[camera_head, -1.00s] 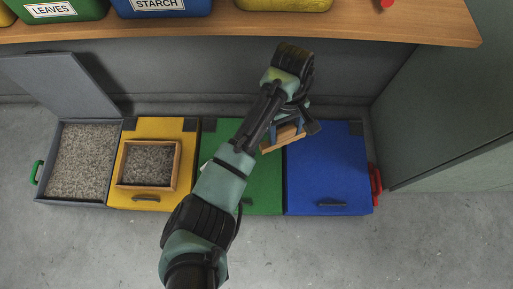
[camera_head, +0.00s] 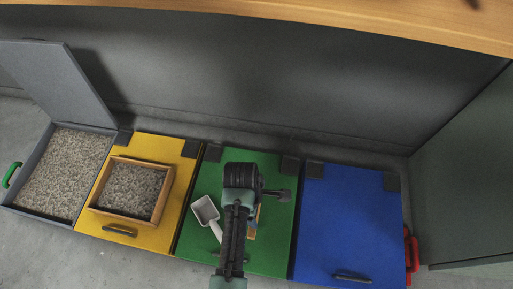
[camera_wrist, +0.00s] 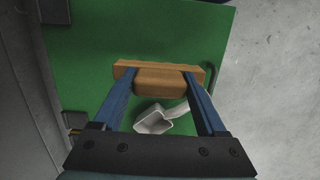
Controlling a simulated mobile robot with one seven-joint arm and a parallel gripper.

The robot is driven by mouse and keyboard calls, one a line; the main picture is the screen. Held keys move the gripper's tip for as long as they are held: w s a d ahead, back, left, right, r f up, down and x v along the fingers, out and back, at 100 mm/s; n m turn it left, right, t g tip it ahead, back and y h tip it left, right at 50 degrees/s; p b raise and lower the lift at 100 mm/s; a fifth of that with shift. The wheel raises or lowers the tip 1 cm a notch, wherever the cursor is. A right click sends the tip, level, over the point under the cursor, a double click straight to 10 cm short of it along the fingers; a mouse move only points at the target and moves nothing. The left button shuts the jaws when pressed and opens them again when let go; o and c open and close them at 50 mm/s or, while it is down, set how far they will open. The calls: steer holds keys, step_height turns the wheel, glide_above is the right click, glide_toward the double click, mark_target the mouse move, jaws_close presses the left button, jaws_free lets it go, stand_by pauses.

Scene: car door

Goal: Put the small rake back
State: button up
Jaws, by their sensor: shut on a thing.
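The small rake (camera_wrist: 160,80), as far as it shows, is a light wooden bar with a block at its middle. My gripper (camera_wrist: 160,82) is shut on the block, with one blue finger on each side, in the wrist view. They are over the green lid (camera_head: 273,240). In the head view my wrist hides most of the rake (camera_head: 253,226), and only a wooden sliver shows. Whether it touches the lid I cannot tell. A white scoop (camera_head: 207,213) lies on the green lid, left of my gripper; it also shows in the wrist view (camera_wrist: 152,122).
At the left stands an open grey box (camera_head: 65,170) of gravel, its lid raised. A wooden tray of gravel (camera_head: 93,202) sits on the yellow lid (camera_head: 165,148). The blue lid (camera_head: 345,225) at the right is bare. A wooden shelf (camera_head: 380,28) runs above, before a grey wall.

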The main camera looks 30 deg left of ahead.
step_height(320, 180, down, 8)
steer(key=b, duration=0.5)
steer(key=shift+r, duration=0.15)
steer(key=o, duration=1.4)
steer(key=shift+c, duration=0.2)
step_height(320, 180, up, 12)
steer(key=a+p, duration=0.1)
steer(key=p, duration=0.7)
steer(key=shift+s+a, duration=0.15)
steer(key=shift+a, duration=0.05)
